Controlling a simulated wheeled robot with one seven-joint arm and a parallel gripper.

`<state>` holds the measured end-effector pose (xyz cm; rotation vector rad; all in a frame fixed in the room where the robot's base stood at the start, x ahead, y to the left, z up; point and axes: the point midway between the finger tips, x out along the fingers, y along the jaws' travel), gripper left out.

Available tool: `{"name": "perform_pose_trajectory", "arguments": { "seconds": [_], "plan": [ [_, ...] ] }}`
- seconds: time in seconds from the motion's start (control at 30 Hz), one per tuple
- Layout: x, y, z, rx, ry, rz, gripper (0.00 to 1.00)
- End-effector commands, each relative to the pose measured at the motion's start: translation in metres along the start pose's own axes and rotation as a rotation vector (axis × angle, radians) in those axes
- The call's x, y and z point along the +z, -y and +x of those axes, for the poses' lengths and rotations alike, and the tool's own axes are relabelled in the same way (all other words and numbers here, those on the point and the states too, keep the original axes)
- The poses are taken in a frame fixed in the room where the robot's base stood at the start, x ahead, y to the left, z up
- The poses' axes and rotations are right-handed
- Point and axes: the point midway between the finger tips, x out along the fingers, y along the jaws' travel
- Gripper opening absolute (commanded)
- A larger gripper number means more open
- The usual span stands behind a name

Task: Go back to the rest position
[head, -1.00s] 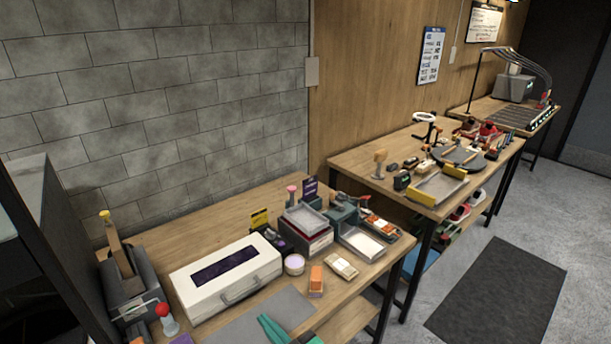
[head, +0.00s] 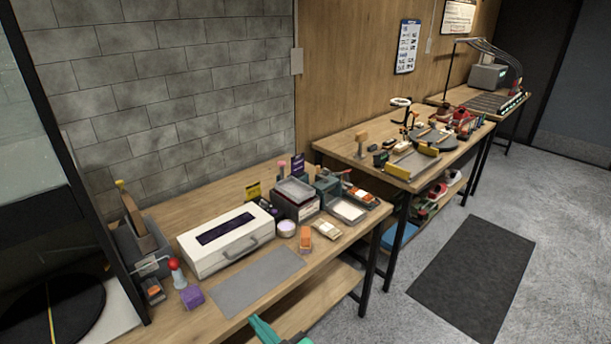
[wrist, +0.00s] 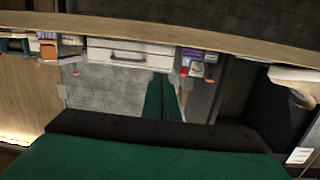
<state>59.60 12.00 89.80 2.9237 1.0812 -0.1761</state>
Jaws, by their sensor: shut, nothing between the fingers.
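My gripper is green. Part of it shows at the bottom edge of the head view (head: 266,331), by the front edge of the near workbench (head: 178,327). In the wrist view the two green fingers (wrist: 163,82) lie side by side, shut, with nothing between them. The bench edge and the things on it lie beyond the fingertips there. The rest of my arm is out of the head view.
A second bench (head: 340,147) stands farther right. A dark floor mat (head: 474,277) lies on open floor at right.

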Motion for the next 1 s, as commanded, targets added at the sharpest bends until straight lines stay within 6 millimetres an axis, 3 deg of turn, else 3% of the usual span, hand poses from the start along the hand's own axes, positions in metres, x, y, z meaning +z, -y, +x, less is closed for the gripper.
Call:
{"name": "perform_pose_trajectory", "arguments": {
  "seconds": [0.33, 0.53, 0.8, 1.0],
  "plan": [
    [0.042, 0.009, -0.023, 0.133, 0.046, 0.103, 0.0],
    [0.078, 0.022, -0.052, 0.255, 0.087, 0.181, 0.0],
    [0.128, 0.052, -0.128, 0.473, 0.146, 0.264, 0.0],
    [0.142, 0.072, -0.194, 0.61, 0.166, 0.269, 0.0]
  ]
}}
